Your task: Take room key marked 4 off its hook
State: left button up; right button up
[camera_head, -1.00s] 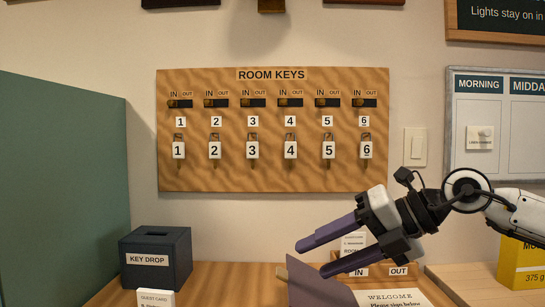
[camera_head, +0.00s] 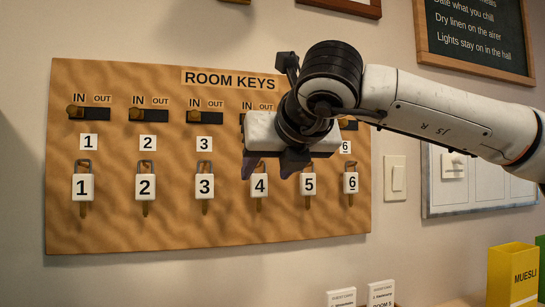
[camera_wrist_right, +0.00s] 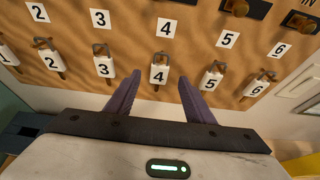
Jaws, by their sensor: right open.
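Room key 4 (camera_head: 259,186) hangs on the wooden key board (camera_head: 110,232), with its white tag marked 4. In the right wrist view key 4 (camera_wrist_right: 159,74) hangs from its hook between my two purple fingers. My right gripper (camera_head: 267,172) is in front of the board, just above and around the tag of key 4. It is open and empty, and its fingers (camera_wrist_right: 158,98) stand apart on either side of the tag. Whether they touch the tag cannot be told. The arm hides the number plates 4 and 5 in the head view. My left gripper is not in view.
Key 3 (camera_head: 205,186) and key 5 (camera_head: 308,184) hang close on either side. IN/OUT sliders (camera_head: 205,117) run along the top of the board. A light switch (camera_head: 396,178) and a whiteboard (camera_head: 445,203) are to the right. A yellow muesli box (camera_head: 511,275) stands lower right.

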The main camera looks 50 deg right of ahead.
aim_at(260, 179)
jog(key=shift+x, duration=2)
grip_shut()
